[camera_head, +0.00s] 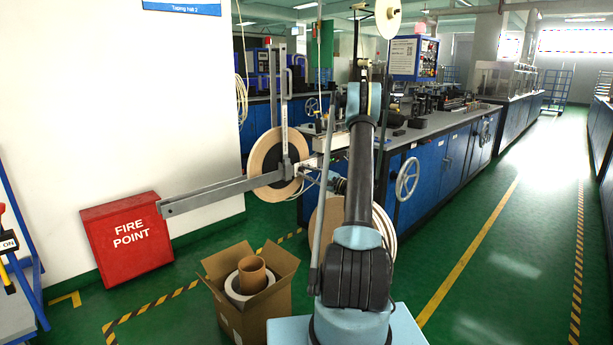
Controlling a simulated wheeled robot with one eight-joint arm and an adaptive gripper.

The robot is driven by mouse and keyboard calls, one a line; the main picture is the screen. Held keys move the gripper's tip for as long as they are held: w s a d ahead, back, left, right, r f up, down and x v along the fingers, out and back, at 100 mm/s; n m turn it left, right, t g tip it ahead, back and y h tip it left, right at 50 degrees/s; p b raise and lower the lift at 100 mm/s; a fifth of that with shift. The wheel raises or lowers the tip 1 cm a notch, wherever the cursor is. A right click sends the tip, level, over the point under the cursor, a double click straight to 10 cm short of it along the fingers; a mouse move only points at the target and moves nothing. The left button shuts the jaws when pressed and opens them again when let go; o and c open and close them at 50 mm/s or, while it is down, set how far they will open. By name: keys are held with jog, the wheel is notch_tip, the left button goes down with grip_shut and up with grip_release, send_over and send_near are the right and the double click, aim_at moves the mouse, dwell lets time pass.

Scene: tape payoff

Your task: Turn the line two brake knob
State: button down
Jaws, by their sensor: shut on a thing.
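A tape payoff stands left of my arm, with a tan tape reel (265,150) on a dark hub and long grey metal arms (215,193). My gripper (309,172) is at the right side of this reel, by the hub's axle, pointing left. It is small in the picture and partly behind my own arm. It is shut on what seems to be the brake knob at the axle. The knob is mostly hidden by the fingers, so its angle cannot be told. A second tan reel (325,222) sits lower, largely hidden behind my arm.
An open cardboard box (253,313) with rolls inside stands on the floor at front left. A red fire point box (127,238) is by the wall. A blue machine bench (440,165) with a handwheel (407,180) runs back right. The right aisle is clear.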

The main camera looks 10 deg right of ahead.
jog(key=shift+s+a+f, duration=0.1)
jog(key=shift+a, duration=0.05)
jog(key=c, duration=1.4)
grip_release()
jog(key=shift+o, duration=0.2)
jog(key=shift+d, duration=0.25)
jog(key=v, duration=1.1)
jog(key=shift+s+d, duration=0.15)
jog(key=shift+d, duration=0.05)
jog(key=shift+f, duration=0.1)
